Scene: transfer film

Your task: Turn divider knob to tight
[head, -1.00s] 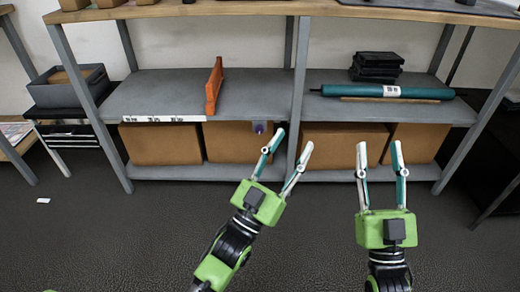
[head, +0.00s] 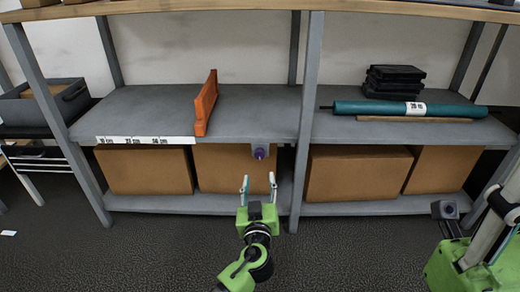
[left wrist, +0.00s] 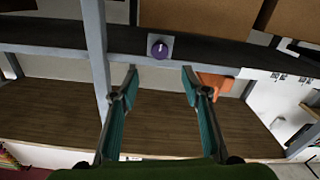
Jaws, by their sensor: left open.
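The purple divider knob (head: 260,153) sits on a small grey plate on the front edge of the middle shelf. It also shows in the left wrist view (left wrist: 159,48), with a pale mark on its face; its setting cannot be read. The orange divider (head: 206,103) stands upright on the left half of that shelf. My left gripper (head: 258,178) is open and empty, just below and in front of the knob in the head view. In the left wrist view its fingers (left wrist: 159,70) lie either side of the knob's line, apart from it. My right gripper (head: 480,240) is partly cut off at the right edge; its fingertips are unclear.
A white strip with size labels (head: 145,140) runs along the shelf edge at left. Brown boxes (head: 235,172) fill the lower shelf. A grey upright post (head: 306,120) stands right of the knob. A teal roll (head: 400,108) and black cases (head: 393,80) lie on the right.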

